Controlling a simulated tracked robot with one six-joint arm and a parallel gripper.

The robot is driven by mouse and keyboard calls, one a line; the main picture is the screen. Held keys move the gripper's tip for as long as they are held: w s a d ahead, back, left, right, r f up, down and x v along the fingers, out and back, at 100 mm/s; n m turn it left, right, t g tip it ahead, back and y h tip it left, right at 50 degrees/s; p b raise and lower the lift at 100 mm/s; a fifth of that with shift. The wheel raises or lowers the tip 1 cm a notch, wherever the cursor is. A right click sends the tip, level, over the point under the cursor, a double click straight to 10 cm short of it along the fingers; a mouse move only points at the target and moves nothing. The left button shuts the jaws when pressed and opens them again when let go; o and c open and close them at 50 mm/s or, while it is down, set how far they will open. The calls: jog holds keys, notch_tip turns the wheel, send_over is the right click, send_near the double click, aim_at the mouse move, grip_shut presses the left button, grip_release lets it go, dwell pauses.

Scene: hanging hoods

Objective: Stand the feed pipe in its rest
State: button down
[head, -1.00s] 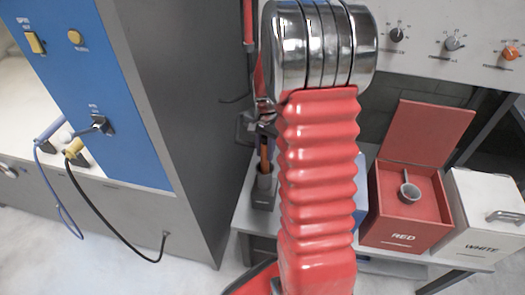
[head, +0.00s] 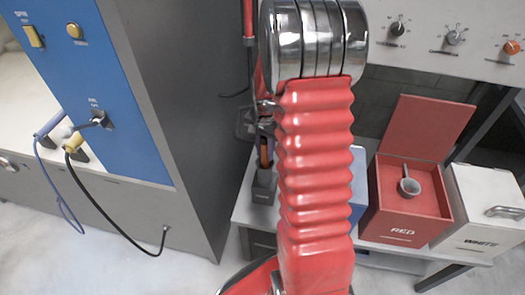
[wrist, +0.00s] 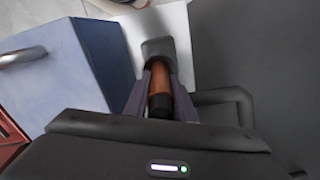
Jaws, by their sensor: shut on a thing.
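The feed pipe, a copper-brown rod with a black end (wrist: 160,104), is between the fingers of my gripper (wrist: 160,84) in the wrist view. My gripper is shut on it. The rest, a dark grey block with a socket (wrist: 157,46), is at the pipe's far end. In the head view the rest (head: 264,190) stands on the bench left of my red arm. The pipe (head: 264,154) stands roughly upright at its socket. My gripper (head: 265,140) is partly hidden behind my arm there. I cannot tell whether the pipe's lower end is fully seated.
A blue box (head: 357,185) stands right of the rest, partly behind my arm. Beyond it are an open red box (head: 385,222) with a grey ladle (head: 409,186) and a white box (head: 490,205). A tall grey cabinet (head: 180,110) stands close on the left.

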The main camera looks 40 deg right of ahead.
jog(key=shift+f, duration=0.95)
jog(key=c, duration=1.4)
grip_release()
jog(key=shift+r, duration=0.1)
notch_tip(320, 180, up, 14)
jog(key=shift+f, duration=0.25)
